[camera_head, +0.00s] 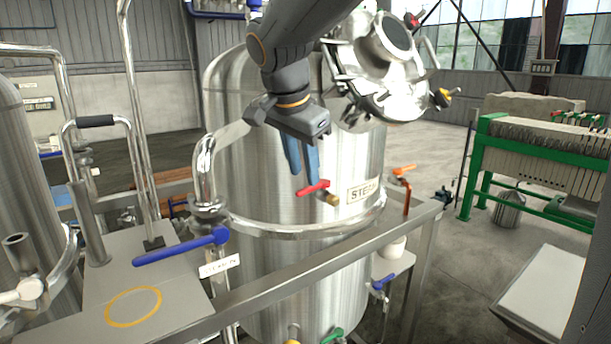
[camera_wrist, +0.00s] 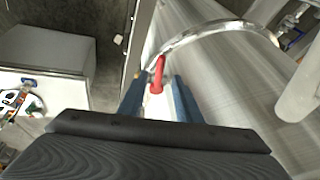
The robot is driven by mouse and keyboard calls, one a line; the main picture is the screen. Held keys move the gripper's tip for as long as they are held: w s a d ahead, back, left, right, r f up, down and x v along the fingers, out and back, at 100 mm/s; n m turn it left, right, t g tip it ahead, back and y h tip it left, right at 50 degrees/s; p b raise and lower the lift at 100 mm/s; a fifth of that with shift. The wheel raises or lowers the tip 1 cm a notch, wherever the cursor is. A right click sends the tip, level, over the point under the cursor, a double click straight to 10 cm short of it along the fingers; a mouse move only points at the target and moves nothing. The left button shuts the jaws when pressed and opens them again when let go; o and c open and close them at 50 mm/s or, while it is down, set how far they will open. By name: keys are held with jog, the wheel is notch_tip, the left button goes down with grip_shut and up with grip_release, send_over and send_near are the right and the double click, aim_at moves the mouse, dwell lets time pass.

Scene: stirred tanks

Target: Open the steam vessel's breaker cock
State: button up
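The steel steam vessel (camera_head: 265,185) stands in the middle of the head view and has a plate partly reading "STEAM" (camera_head: 363,190). A cock with a red lever (camera_head: 312,188) and a brass end (camera_head: 333,200) projects from its front wall, left of the plate. I cannot read a label naming it as the breaker cock. My gripper (camera_head: 306,175) points down, its blue fingertips just above the red lever. In the wrist view the red lever (camera_wrist: 157,76) shows between the parted fingers (camera_wrist: 159,88), with gaps on both sides. Contact is not visible.
A grey steel rail (camera_head: 300,265) crosses in front of the vessel. The vessel's open-looking lid assembly (camera_head: 385,70) is above right. A green-framed press (camera_head: 545,150) stands farther right.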

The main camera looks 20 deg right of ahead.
aim_at(305, 190)
jog(key=shift+p+x, duration=0.3)
jog(key=shift+x, duration=1.55)
grip_shut()
